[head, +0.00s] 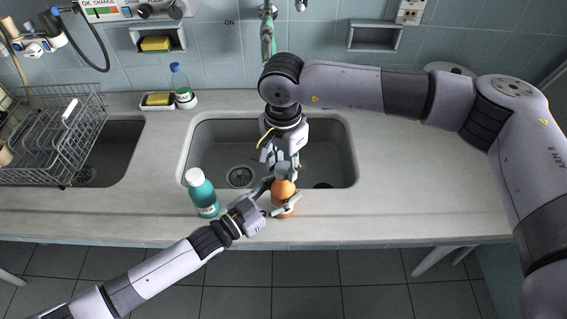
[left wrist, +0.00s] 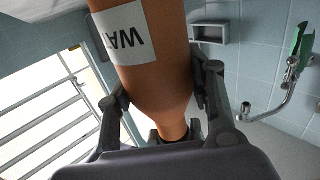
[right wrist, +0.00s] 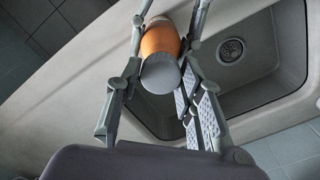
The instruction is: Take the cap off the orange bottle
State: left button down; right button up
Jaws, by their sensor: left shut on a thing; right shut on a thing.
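The orange bottle (head: 283,189) stands upright at the counter's front edge, before the sink. My left gripper (head: 279,199) is shut around its body from the left. In the left wrist view the bottle (left wrist: 163,75) fills the middle between the fingers, its white label upside down in the picture. My right gripper (head: 283,174) reaches down from above and is shut on the cap. In the right wrist view the grey cap (right wrist: 160,74) faces the camera between the fingers, against the orange body. The fingers hide the cap in the head view; any gap under it cannot be told.
A teal bottle with a white cap (head: 203,195) stands left of the orange one, close to my left arm. The sink (head: 215,150) lies behind. The right counter (head: 430,190) is clear.

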aim_at(284, 167)
jog(key=shift+r, duration=2)
pick_arm(q)
jog(key=c, duration=0.7)
grip_release()
